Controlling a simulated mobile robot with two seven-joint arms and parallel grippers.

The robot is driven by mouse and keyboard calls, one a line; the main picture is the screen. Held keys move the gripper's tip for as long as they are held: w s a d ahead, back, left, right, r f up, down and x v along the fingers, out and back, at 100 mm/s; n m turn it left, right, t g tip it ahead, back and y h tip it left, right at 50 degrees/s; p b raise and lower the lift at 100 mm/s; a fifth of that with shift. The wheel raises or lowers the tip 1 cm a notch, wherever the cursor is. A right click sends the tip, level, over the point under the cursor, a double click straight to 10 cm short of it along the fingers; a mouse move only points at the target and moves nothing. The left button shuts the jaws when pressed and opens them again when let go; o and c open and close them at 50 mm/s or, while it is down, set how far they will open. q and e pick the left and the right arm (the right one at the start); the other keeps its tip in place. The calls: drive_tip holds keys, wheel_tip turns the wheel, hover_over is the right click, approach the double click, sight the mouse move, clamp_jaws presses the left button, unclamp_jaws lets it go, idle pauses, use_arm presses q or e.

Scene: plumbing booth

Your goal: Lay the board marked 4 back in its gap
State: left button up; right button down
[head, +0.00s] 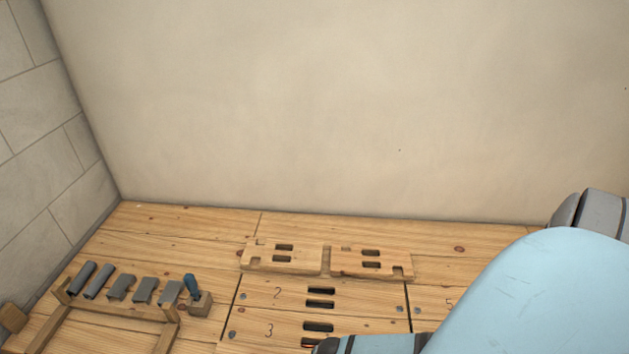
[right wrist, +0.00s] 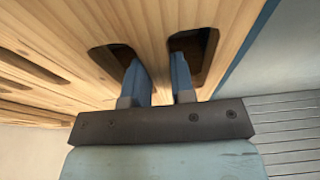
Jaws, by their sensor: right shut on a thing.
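In the right wrist view, my right gripper (right wrist: 155,65) has its two blue fingers in two neighbouring slots of a wooden board (right wrist: 157,22). It is shut on the strip of wood between the slots. No number shows on this part of the board, so I cannot read its mark. In the head view, my right arm covers the lower right and reaches to the bottom edge, hiding the floor there. Boards marked 2 (head: 258,292) and 3 (head: 250,329) lie in the floor, each with two dark slots. I see no 4 and no gap. My left gripper is out of view.
Two slotted, notched wooden pieces (head: 262,265) (head: 348,269) are by the back of the numbered boards. A wooden rack (head: 130,311) with several grey tools and a blue-handled one stands at left. Part of a 5 (head: 448,302) shows at right. The wall closes the back.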

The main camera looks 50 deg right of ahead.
drive_tip(key=shift+w+f, duration=0.1)
drive_tip(key=shift+f, duration=0.3)
drive_tip(key=shift+f, duration=0.2)
drive_tip(key=shift+f+b, duration=0.35)
drive_tip(key=shift+b, duration=0.1)
drive_tip(key=shift+f, duration=0.45)
drive_tip(key=shift+f, duration=0.15)
idle(0.6)
drive_tip(key=c, duration=0.9)
unclamp_jaws()
drive_tip(key=shift+f, duration=0.1)
